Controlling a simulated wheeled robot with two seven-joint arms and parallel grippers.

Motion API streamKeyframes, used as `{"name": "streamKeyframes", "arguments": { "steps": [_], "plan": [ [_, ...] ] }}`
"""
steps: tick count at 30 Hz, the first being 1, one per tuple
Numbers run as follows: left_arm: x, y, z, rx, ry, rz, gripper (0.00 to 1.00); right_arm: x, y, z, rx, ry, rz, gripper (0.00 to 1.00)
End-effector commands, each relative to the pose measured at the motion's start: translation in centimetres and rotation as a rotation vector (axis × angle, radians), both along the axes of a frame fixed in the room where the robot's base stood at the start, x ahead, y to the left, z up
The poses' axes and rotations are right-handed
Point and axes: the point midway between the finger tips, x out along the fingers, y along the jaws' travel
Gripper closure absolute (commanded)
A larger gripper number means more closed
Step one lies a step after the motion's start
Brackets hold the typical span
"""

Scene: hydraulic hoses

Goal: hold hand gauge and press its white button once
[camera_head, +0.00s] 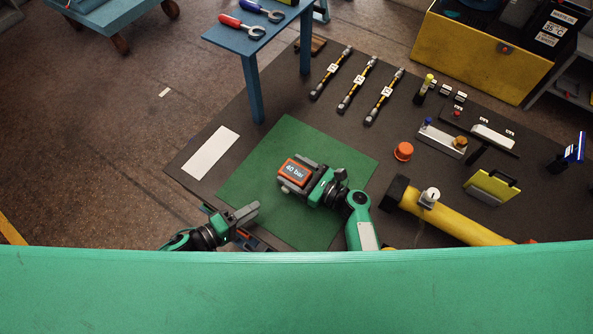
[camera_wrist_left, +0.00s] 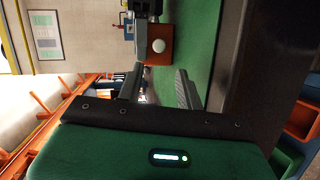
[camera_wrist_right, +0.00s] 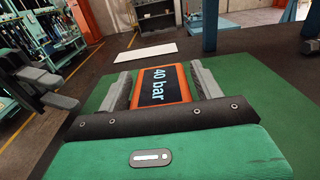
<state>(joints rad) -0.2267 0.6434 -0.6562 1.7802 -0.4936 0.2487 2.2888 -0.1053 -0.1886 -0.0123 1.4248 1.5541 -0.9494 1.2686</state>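The hand gauge is an orange-framed block with a dark face reading "40 bar" (camera_head: 294,171). My right gripper (camera_head: 297,175) is shut on it, one finger along each side, holding it over the green mat (camera_head: 265,208). The gauge face also shows in the right wrist view (camera_wrist_right: 161,86). In the left wrist view, the round white button (camera_wrist_left: 158,46) sits on an orange side of the gauge (camera_wrist_left: 159,57). My left gripper (camera_head: 253,209) is below and left of the gauge, apart from it. Its two fingers (camera_wrist_left: 160,76) stand apart and empty, with the button beyond their tips.
Several striped hoses (camera_head: 358,84) lie at the back of the dark table. An orange cap (camera_head: 403,151), a yellow cylinder (camera_head: 450,222) and a yellow plate stand (camera_head: 490,187) are on the right. A white strip (camera_head: 210,152) lies at left. A blue table (camera_head: 257,45) stands behind.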

Motion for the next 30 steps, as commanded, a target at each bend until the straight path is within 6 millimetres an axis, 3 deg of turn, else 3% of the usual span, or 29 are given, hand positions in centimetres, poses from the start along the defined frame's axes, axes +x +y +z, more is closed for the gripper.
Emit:
{"name": "streamKeyframes", "arguments": {
  "steps": [1, 6, 12, 30],
  "plan": [
    [0.0, 0.0, 0.0, 0.0, 0.0, 0.0, 0.64, -0.01, -0.01, 0.0, 0.0, 0.0, 0.0, 0.44],
    [0.0, 0.0, 0.0, 0.0, 0.0, 0.0, 0.66, -0.01, -0.02, 0.0, 0.0, 0.0, 0.0, 0.73],
    [0.0, 0.0, 0.0, 0.0, 0.0, 0.0, 1.0, -0.01, -0.03, 0.0, 0.0, 0.0, 0.0, 0.73],
    [0.0, 0.0, 0.0, 0.0, 0.0, 0.0, 1.0, -0.01, -0.04, 0.0, 0.0, 0.0, 0.0, 0.73]
  ]
}}
